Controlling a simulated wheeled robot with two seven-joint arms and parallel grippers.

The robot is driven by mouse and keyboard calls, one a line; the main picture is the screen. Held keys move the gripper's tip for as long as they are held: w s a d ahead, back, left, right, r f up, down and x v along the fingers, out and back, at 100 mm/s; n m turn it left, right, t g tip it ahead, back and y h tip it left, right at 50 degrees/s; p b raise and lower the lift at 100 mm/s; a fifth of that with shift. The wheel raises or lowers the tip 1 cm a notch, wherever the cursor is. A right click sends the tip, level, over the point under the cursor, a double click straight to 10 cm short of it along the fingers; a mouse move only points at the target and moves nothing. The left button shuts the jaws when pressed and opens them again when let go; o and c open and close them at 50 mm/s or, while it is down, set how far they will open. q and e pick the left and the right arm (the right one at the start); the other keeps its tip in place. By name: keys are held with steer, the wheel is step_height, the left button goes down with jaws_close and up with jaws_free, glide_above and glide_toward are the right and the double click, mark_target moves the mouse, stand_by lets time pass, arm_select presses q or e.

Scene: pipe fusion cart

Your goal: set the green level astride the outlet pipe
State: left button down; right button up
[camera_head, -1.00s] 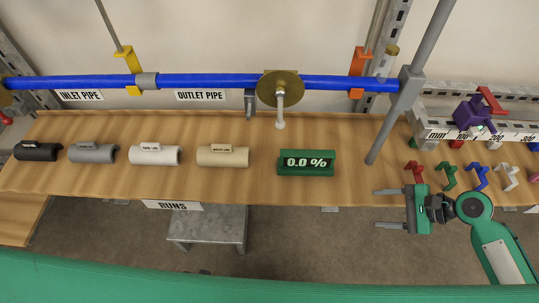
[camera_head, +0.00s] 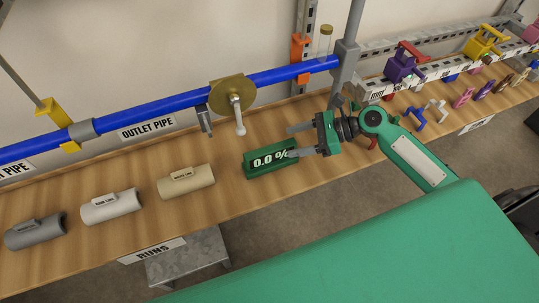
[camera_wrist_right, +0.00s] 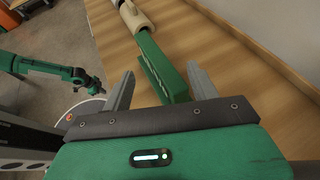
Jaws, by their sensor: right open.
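The green level (camera_head: 258,171) lies on the wooden bench, its display reading 0.0 %. The blue outlet pipe (camera_head: 150,110) runs above the back of the bench, between a grey coupling and a brass disc. My right gripper (camera_head: 291,141) is open at the level's right end, and its near finger overlaps that end in the head view. In the right wrist view the level (camera_wrist_right: 158,72) shows between the two open fingers, with no visible grip on it. A green arm that looks like my left one (camera_wrist_right: 75,75) shows at the left there; its jaws are too small to judge.
Tan (camera_head: 186,182), white (camera_head: 111,206) and grey (camera_head: 36,231) half-shell runs lie left of the level. A brass disc (camera_head: 229,95) with a hanging handle stands behind the level. A grey post (camera_head: 346,60) rises behind my right gripper. Coloured clips (camera_head: 415,118) lie to the right.

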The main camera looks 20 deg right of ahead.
mark_target(274, 147)
steer(key=shift+x, duration=2.7)
steer(key=shift+s, duration=0.2)
jaws_close()
